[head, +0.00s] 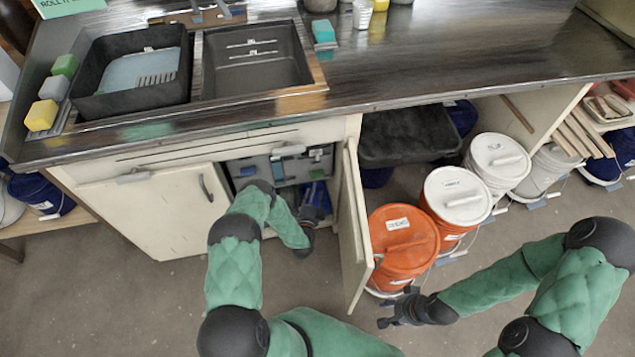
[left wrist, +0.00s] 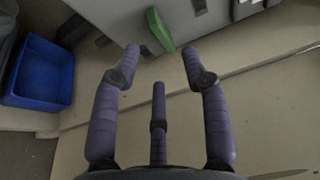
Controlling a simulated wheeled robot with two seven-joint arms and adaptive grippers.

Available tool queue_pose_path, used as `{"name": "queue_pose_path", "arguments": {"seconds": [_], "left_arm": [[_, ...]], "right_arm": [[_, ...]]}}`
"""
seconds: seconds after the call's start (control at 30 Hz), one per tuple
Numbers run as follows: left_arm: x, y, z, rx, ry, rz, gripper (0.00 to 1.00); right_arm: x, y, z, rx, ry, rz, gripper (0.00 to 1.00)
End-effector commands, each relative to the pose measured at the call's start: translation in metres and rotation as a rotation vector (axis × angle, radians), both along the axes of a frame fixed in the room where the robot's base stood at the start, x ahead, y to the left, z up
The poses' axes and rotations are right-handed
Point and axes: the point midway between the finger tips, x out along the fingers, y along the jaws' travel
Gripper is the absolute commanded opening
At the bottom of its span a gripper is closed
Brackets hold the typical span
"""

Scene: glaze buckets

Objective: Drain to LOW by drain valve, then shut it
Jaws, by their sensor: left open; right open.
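The sink has two dark basins: the left basin (head: 88,70) holds pale bluish liquid, and the right basin (head: 222,85) has light marks on its wall, too small to read. Under it, the open cabinet shows a grey unit (head: 262,170) with small coloured handles. In the left wrist view a green handle (left wrist: 160,30) sits on a grey surface, beyond and between my open fingertips, with nothing gripped. I cannot tell whether it is the drain valve. My left gripper (head: 308,212) is at the cabinet opening. My right gripper (head: 390,312) is open and empty above the floor.
The open cabinet door (head: 353,230) stands right of my left gripper. Orange (head: 400,260) and white-lidded buckets (head: 458,195) stand beyond it. A blue bin (left wrist: 40,72) lies left in the left wrist view. Floor in front is clear.

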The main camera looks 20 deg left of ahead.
Motion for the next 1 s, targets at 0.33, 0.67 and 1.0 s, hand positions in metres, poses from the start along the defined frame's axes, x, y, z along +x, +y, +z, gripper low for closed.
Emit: {"name": "queue_pose_path", "arguments": {"seconds": [0.33,0.67,1.0], "left_arm": [[0.050,0.013,-0.002,-0.001,0.001,0.000,0.45],[0.059,0.015,0.000,-0.001,0.002,0.000,0.45],[0.059,0.015,0.000,-0.001,0.002,0.000,0.00]], "right_arm": [[0.000,0.000,-0.022,0.000,0.000,0.000,0.44],[0.000,0.000,-0.024,0.000,-0.001,0.000,0.44],[0.000,0.000,-0.024,0.000,-0.001,0.000,0.44]]}}
